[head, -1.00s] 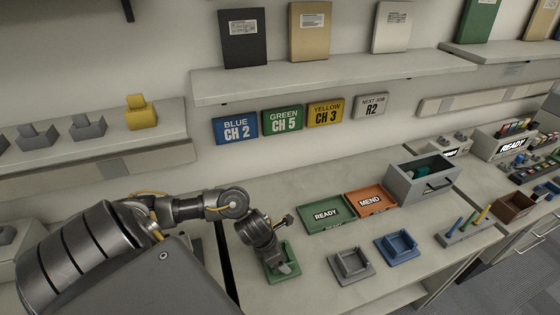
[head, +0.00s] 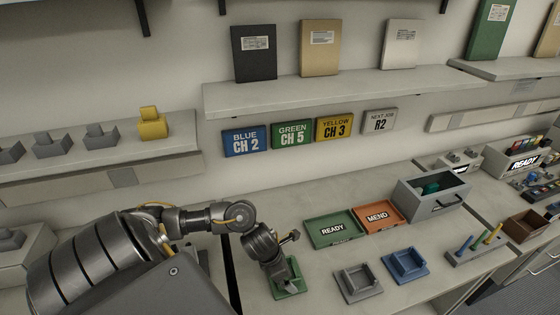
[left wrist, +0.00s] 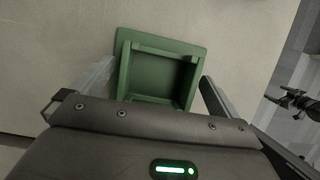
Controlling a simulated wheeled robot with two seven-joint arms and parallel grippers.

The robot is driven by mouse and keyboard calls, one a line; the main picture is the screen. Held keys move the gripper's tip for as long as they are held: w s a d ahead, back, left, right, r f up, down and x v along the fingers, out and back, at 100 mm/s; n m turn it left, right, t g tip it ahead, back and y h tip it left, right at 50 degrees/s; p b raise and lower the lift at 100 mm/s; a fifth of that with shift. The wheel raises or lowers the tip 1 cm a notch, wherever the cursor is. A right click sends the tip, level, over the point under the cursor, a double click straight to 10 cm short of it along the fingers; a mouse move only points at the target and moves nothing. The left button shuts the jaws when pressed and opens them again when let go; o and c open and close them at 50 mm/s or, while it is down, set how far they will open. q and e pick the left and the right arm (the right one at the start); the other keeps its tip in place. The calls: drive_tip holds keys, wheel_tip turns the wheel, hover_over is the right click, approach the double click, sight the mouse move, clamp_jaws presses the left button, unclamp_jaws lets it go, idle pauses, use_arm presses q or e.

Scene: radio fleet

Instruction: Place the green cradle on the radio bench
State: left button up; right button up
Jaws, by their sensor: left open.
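The green cradle (head: 290,283) is a square tray-like holder lying on the bench (head: 310,285) at its front left part, left of the grey cradle. My left gripper (head: 289,279) is over it and hides part of it in the head view. In the left wrist view the green cradle (left wrist: 157,75) sits between the two fingers of my open left gripper (left wrist: 148,85). My right gripper does not show clearly in the head view.
A grey cradle (head: 359,284) and a blue cradle (head: 406,265) stand to the right on the bench. Behind them are a green READY tray (head: 318,243), an orange MEND tray (head: 391,226) and a grey bin (head: 421,204). A yellow cradle (head: 152,129) stands on the left shelf.

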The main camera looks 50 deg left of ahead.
use_arm(q)
drive_tip(key=v, duration=1.1)
drive_tip(key=shift+s+r, duration=0.15)
drive_tip(key=shift+r, duration=0.15)
drive_tip(key=shift+s+a, duration=0.1)
